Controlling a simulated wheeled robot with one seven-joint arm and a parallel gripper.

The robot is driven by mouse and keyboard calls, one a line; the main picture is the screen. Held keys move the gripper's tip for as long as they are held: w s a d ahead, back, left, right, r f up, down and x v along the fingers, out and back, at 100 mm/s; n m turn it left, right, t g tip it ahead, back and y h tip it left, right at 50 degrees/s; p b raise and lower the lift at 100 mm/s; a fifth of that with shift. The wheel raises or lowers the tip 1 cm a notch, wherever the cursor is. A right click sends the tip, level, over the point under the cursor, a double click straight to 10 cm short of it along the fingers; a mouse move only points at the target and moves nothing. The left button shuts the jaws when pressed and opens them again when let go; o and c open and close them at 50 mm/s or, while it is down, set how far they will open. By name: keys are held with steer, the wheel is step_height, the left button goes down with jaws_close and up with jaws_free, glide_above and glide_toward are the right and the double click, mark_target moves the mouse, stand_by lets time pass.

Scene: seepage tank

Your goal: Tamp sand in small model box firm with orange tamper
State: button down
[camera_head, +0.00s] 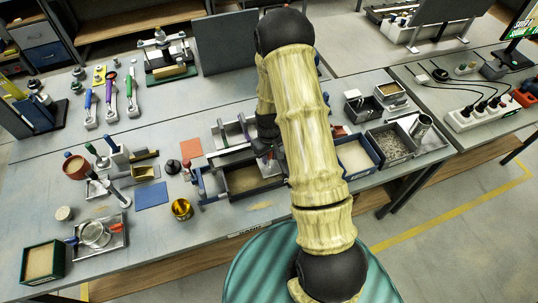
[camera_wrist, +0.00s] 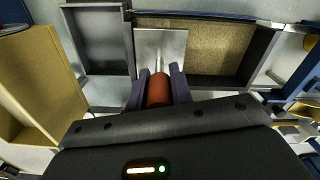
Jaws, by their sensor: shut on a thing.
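My gripper (camera_wrist: 159,88) is shut on the orange handle (camera_wrist: 158,92) of the tamper. The tamper's flat grey metal plate (camera_wrist: 160,45) lies beyond the fingers, over the left part of the sand in the wrist view. The brown sand (camera_wrist: 212,46) shows to the right of the plate, inside the dark-walled model box (camera_wrist: 262,45). I cannot tell whether the plate touches the sand. In the head view the box (camera_head: 229,197) stands near the bench's front edge, partly hidden by my arm. My gripper is over the box there, and the tamper cannot be made out.
A blue-edged sand tray (camera_head: 354,156) and a gravel tray (camera_head: 390,146) stand right of the box. A gold cup (camera_head: 181,208), a blue mat (camera_head: 151,195) and an orange mat (camera_head: 191,149) lie to its left. A green box of sand (camera_head: 41,262) stands at the front left.

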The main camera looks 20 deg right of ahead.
mark_target(269, 165)
steer(key=shift+f+b, duration=1.35)
steer(key=shift+f, duration=0.55)
steer(key=shift+f, duration=0.15)
steer(key=shift+r+p, duration=1.95)
steer(key=shift+r, duration=1.2)
steer(key=shift+f, duration=0.1)
